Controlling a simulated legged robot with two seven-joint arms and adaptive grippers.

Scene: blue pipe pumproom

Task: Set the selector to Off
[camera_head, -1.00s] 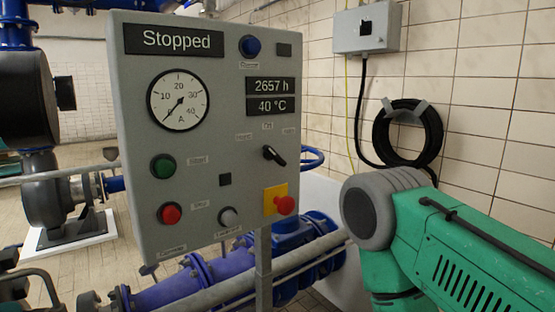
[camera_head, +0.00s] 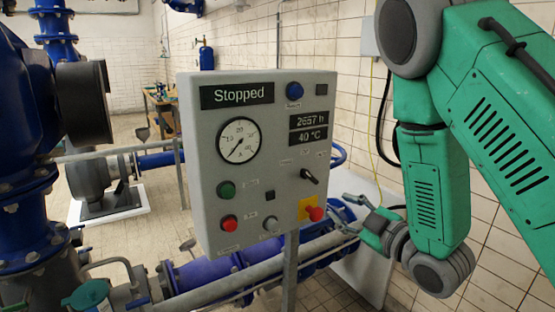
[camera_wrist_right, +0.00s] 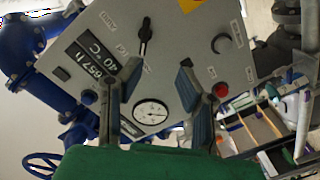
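The selector (camera_head: 309,176) is a black lever knob on the right side of the grey control panel (camera_head: 200,150). Its lever slants from upper left to lower right; its small labels are too blurred to read. It also shows in the right wrist view (camera_wrist_right: 145,34), beyond the fingers. The panel display reads "Stopped". My right gripper (camera_head: 338,211) is open and empty, right of and below the selector, apart from it. In the wrist view its two fingers (camera_wrist_right: 158,72) stand wide apart with the panel beyond them. My left gripper is not in view.
A red knob on a yellow plate (camera_head: 314,214) sits below the selector, close to my right fingers. Green (camera_head: 226,190) and red (camera_head: 228,223) buttons are on the panel's left. Blue pipes (camera_head: 210,272) run below, behind the panel post. A tiled wall stands at the right.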

